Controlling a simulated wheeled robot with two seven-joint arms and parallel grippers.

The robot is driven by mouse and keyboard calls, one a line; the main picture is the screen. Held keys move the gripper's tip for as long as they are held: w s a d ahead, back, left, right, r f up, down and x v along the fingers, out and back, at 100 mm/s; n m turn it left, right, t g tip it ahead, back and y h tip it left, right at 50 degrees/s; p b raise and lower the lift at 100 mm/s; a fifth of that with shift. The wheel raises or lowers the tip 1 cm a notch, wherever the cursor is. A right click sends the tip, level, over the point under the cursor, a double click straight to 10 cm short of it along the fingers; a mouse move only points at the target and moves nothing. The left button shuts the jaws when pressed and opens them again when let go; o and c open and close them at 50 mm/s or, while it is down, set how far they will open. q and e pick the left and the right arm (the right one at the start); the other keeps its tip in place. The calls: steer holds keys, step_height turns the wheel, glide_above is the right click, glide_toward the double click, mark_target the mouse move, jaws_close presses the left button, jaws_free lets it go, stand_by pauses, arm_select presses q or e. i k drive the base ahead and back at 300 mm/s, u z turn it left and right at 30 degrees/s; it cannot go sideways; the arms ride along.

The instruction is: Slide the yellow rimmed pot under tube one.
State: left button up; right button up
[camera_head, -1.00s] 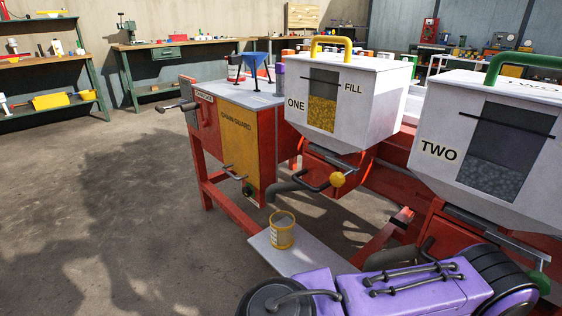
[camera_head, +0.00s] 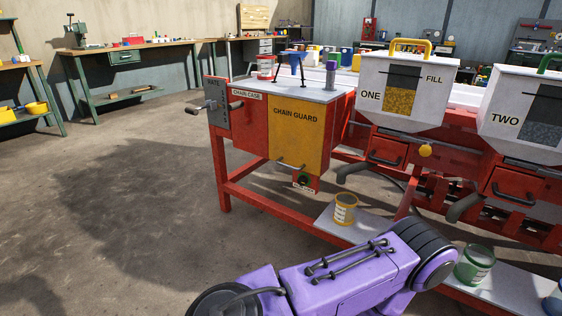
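The yellow rimmed pot (camera_head: 345,210) stands upright on the grey shelf (camera_head: 352,229) low on the front of the red machine. Hopper one (camera_head: 400,90), white with a yellow handle and marked ONE, is above and to the right of the pot. Tube one (camera_head: 355,170), a dark grey bent pipe, comes out below hopper one, its end close above the pot in the picture; I cannot tell whether it is directly over it. A purple arm of mine crosses the bottom, in front of the shelf. Neither gripper shows.
A green rimmed pot (camera_head: 475,265) and a blue pot (camera_head: 553,302) stand farther right along the shelf. Hopper two (camera_head: 530,112) has its own bent tube (camera_head: 467,205). A yellow chain guard (camera_head: 299,135) covers the machine's left end. The floor at left is clear.

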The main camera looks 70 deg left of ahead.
mark_target(346, 203)
steer(key=k, duration=0.85)
steer(key=u, duration=0.85)
steer(key=i, duration=0.85)
steer(key=u, duration=0.05)
